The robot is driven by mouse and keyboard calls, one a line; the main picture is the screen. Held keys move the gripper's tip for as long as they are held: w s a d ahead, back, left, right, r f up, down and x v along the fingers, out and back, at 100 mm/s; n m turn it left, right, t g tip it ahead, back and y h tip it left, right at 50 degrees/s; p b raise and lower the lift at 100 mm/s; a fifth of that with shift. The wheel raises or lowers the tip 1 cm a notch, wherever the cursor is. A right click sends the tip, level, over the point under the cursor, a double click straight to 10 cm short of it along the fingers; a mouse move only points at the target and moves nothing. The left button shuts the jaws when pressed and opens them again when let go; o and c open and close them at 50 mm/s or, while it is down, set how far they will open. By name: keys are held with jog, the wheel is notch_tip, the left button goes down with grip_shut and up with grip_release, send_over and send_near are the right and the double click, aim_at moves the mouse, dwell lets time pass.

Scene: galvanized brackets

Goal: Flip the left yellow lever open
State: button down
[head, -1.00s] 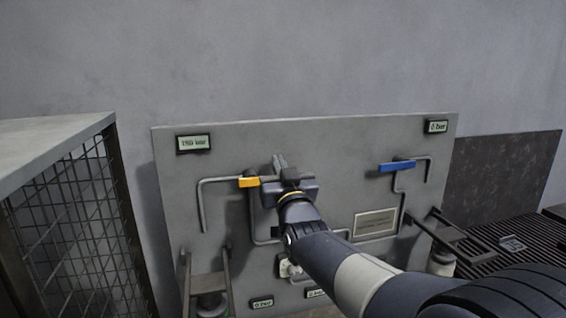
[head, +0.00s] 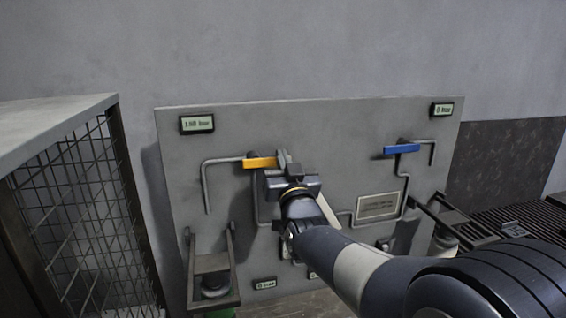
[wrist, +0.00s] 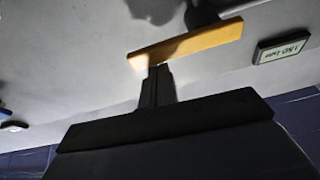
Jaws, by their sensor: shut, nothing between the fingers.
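The left yellow lever (head: 260,163) lies roughly horizontal at the top of the left pipe on the grey panel. In the wrist view the lever (wrist: 190,42) crosses the picture as a slightly slanted yellow bar. My gripper (head: 286,162) is shut and empty, at the lever's right end in the head view. In the wrist view the shut fingertips (wrist: 157,75) are right at the lever's edge, near one end. I cannot tell whether they touch it. My gripper hides part of the pipe below the lever.
A blue lever (head: 402,149) sits on the right pipe. Displays (head: 197,123) (head: 442,109) are at the panel's top corners, and a plate (head: 377,206) is at lower right. A mesh cage (head: 75,200) stands at left. Brackets (head: 211,275) project from the panel's lower part.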

jog(key=shift+f+m+h+b, duration=0.35)
jog(key=shift+m+b, duration=0.25)
jog(key=shift+b, duration=0.15)
notch_tip(320, 180, down, 6)
jog(key=a+m+g+h+b, duration=0.1)
jog(key=m+h+b, duration=0.1)
jog(key=m, duration=0.6)
jog(key=a+m+g+h+b, duration=0.1)
jog(key=m+h, duration=0.3)
jog(key=m, duration=0.5)
jog(key=shift+s+a+b, duration=0.4)
jog(key=shift+b, duration=0.1)
jog(key=d+r, duration=0.1)
jog(key=d, duration=0.3)
jog(key=s+b, duration=0.1)
jog(key=s, duration=0.8)
jog(key=shift+a+f, duration=0.35)
jog(key=shift+f, duration=0.05)
jog(key=shift+w, duration=0.1)
